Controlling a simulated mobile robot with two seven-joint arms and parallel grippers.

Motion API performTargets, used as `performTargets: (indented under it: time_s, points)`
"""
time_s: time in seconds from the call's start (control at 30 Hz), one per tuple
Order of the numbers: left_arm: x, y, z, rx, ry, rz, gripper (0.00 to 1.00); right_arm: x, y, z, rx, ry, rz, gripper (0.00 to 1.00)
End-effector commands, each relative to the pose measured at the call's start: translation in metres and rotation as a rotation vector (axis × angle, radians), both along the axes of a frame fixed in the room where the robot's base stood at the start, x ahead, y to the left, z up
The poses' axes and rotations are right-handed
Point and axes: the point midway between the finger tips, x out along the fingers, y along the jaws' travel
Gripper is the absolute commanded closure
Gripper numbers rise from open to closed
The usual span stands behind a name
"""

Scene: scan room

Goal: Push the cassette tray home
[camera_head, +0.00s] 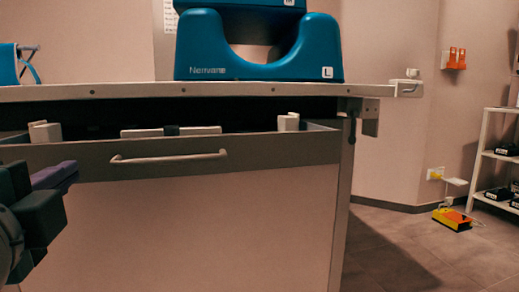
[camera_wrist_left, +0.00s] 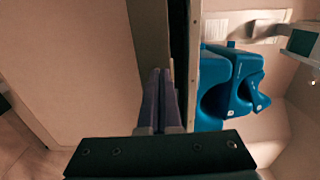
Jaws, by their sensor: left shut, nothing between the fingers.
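The cassette tray (camera_head: 270,152) is a wide drawer under the table, with a bar handle (camera_head: 168,158) on its front. It stands partly out, its open top showing below the table edge. In the left wrist view its front (camera_wrist_left: 148,30) is a narrow strip beside a dark gap. My left gripper (camera_head: 68,173) is shut and empty, its purple fingers near the left part of the tray front. In the left wrist view the fingertips (camera_wrist_left: 161,72) point toward the tray; whether they touch it is unclear. My right gripper is not in view.
Pale blocks (camera_head: 288,122) sit inside the tray. A blue head-coil-like shell (camera_head: 260,70) stands on the table top (camera_head: 120,92); it also shows in the left wrist view (camera_wrist_left: 228,85). A shelf (camera_head: 495,150) and an orange-yellow box (camera_head: 452,219) are at right. Floor between is clear.

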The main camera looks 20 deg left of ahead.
Motion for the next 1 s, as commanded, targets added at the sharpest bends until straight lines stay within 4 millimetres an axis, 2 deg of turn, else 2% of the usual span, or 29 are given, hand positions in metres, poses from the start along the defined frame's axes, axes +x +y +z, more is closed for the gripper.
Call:
performTargets:
  time_s: [0.2,0.4,1.0]
  points:
    - [0.039,0.024,-0.001,0.004,-0.002,0.002,1.0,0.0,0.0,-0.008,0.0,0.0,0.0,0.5]
    - [0.061,0.037,-0.002,0.001,0.001,0.0,1.0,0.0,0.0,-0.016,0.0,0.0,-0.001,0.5]
    - [0.071,0.044,0.0,0.0,0.001,0.001,1.0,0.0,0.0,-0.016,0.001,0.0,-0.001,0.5]
